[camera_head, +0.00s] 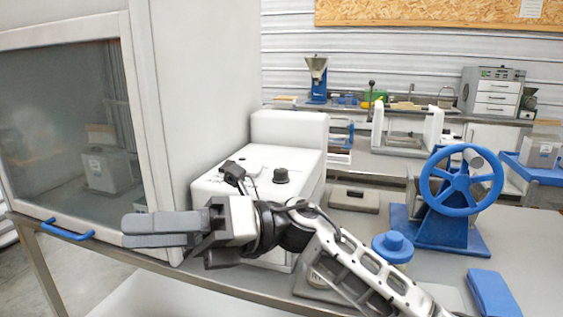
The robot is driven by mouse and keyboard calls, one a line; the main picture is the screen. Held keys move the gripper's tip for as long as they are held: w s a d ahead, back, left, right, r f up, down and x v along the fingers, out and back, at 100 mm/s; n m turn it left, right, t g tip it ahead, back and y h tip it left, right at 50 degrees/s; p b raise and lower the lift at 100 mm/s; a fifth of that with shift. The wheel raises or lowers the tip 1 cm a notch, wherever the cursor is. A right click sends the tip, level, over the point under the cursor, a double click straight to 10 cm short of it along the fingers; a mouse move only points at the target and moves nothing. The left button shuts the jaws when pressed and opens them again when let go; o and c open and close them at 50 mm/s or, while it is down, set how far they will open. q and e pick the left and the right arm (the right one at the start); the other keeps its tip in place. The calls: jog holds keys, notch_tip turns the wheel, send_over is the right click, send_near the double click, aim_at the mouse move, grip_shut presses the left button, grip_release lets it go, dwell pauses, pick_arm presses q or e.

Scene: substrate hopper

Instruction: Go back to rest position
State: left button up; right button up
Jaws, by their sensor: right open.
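My right gripper (135,231) reaches in from the lower right on my grey and white arm. Its dark fingers point left, in front of the lower edge of the glass-fronted cabinet (198,90). The fingers show nearly edge-on, open, with nothing seen between them. The gripper's body overlaps the front of the white box-shaped device (300,172) with a black knob; I cannot tell whether they touch. My left gripper is not in view. No substrate hopper is clearly identifiable near the gripper.
A blue handwheel (461,205) on a blue stand, a blue-capped round part (393,247) and a blue block (492,293) are on the grey bench to the right. A blue cabinet handle (67,231) is left of the gripper. A back bench holds a blue funnel machine (317,80).

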jog(key=w+d+f+n+t+h, duration=0.4)
jog(key=d+f+n+t, duration=0.6)
jog(key=n+t, duration=0.55)
jog(key=w+d+f+n+t+h, duration=0.4)
jog(key=d+f+n+t, duration=0.3)
jog(key=f+n+t, duration=0.8)
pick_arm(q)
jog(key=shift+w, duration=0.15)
pick_arm(e)
jog(key=s+d+f+m+g+h, duration=0.3)
jog(key=s+d+f+g, duration=0.2)
jog(key=s+f, duration=0.3)
jog(key=s+d+f+m+g+h, duration=0.3)
jog(key=s+d+f+g+h, duration=0.1)
jog(key=s+d+f+g, duration=0.2)
notch_tip(320, 180, down, 3)
jog(key=shift+s+d+r, duration=0.1)
jog(key=shift+s+d, duration=0.35)
jog(key=shift+s, duration=0.6)
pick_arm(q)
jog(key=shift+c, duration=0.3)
pick_arm(e)
jog(key=shift+c, duration=0.3)
